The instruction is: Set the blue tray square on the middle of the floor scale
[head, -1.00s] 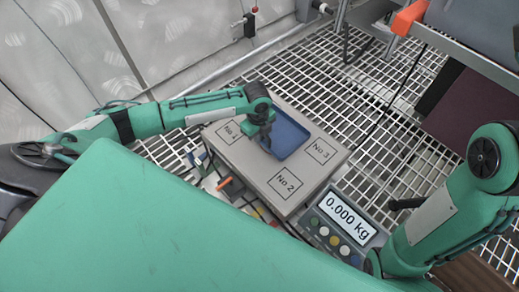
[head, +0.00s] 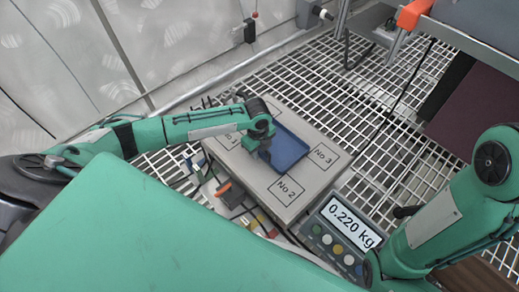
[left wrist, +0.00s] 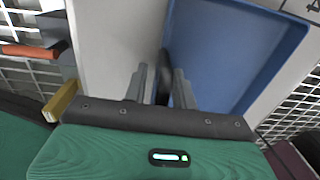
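The blue tray (head: 288,150) lies on the grey top of the floor scale (head: 235,165), near its middle, with labels No 1, No 2 and No 3 around it. The scale's display (head: 350,222) reads 0.220 kg. My left gripper (head: 262,152) is at the tray's left side and hides part of it. In the left wrist view the two fingers (left wrist: 166,88) are close together, one on each side of a dark part at the left wall of the tray (left wrist: 225,60). My right gripper is not in view; only its arm shows.
Small items, among them an orange-handled one (head: 223,189), lie left of the scale. The display unit stands by its near right edge. Steel grating (head: 330,85) surrounds the scale. A cart with orange corners (head: 412,14) stands at the back right.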

